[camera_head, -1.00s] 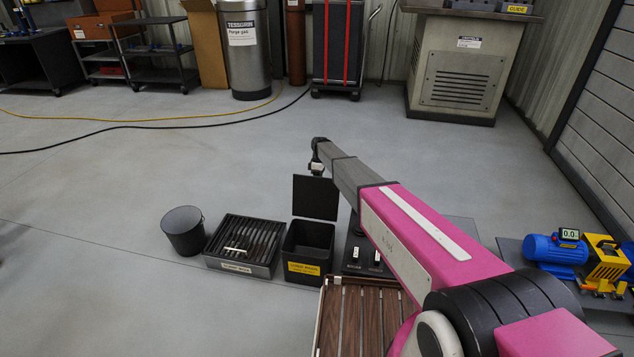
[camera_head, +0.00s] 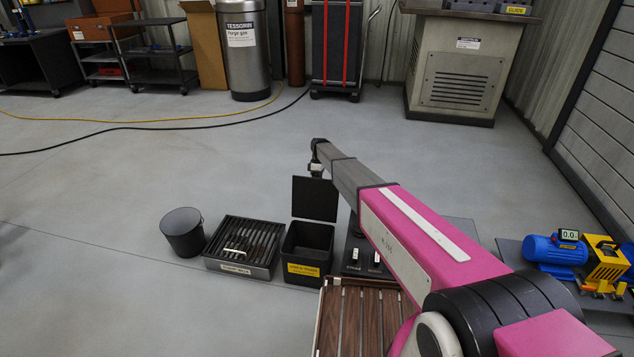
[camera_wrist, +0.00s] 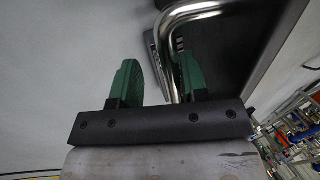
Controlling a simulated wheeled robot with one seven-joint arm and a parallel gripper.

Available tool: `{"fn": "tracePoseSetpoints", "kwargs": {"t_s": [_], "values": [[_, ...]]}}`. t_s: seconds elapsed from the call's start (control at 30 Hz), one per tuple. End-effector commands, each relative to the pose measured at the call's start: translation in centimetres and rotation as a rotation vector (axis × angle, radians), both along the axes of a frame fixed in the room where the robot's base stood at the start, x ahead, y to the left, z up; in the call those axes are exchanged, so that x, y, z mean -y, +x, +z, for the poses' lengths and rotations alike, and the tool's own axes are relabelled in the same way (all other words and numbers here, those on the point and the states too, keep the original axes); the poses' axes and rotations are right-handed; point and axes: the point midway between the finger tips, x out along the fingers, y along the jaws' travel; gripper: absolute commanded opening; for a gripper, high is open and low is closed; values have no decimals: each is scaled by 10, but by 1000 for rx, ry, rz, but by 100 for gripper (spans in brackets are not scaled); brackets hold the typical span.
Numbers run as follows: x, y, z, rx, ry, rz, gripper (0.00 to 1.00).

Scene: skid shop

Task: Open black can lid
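The black can (camera_head: 305,245) is a square dark bin with a yellow label, standing on the floor between a slatted tray and a dark base. Its flat black lid (camera_head: 315,198) stands up, about upright, at the can's back edge, and the can's mouth shows open. My gripper (camera_wrist: 160,82) is by the lid's top; the head view shows it only small at the arm's end. In the wrist view its green fingers are apart, with a bent chrome handle (camera_wrist: 165,45) running between them, nearer the right finger. A dark panel (camera_wrist: 225,45) lies beyond it.
A dark round bucket (camera_head: 183,232) and a slatted black tray (camera_head: 243,247) stand left of the can. A slatted wooden surface (camera_head: 350,325) is in front. A blue motor (camera_head: 555,250) is at right. The floor behind is clear, with cables across it.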

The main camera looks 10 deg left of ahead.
Motion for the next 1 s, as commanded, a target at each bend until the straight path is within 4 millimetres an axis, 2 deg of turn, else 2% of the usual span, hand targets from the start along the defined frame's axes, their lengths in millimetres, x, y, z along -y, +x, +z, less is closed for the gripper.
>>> {"fn": "tracePoseSetpoints", "kwargs": {"t_s": [0.37,0.53,0.67,1.0], "values": [[1,-1,2,-2,0,-1,40],[1,2,11,-2,0,-1,40],[1,8,28,0,0,-1,40],[3,29,86,0,0,-1,40]]}}
